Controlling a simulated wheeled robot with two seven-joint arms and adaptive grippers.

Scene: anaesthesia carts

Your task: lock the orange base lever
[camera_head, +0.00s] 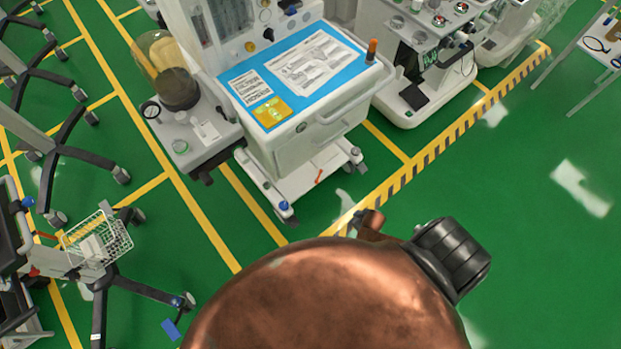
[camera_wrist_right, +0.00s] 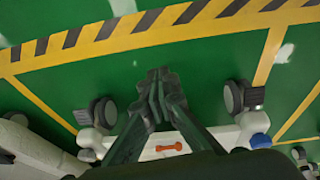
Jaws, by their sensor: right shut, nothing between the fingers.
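The orange lever (camera_head: 319,176) is a small bar on the white base (camera_head: 268,180) of the anaesthesia cart. In the right wrist view the lever (camera_wrist_right: 172,147) lies nearly level across the picture, beside the lower part of my fingers, and is wholly or mostly visible. My right gripper (camera_wrist_right: 157,80) is shut and empty. Its dark fingertips meet and appear over the green floor past the base's edge. I cannot tell its height above the floor, and no contact with the lever is visible. In the head view a copper arm part of mine hides much of the foreground. My left gripper is not in view.
Casters (camera_wrist_right: 104,112) and (camera_wrist_right: 236,97) flank my right fingers in the wrist view. A blue knob (camera_wrist_right: 260,140) sits at the base's corner. The cart's drawer body and handle (camera_head: 330,118) overhang the base. Green floor (camera_head: 500,180) is open at the right.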

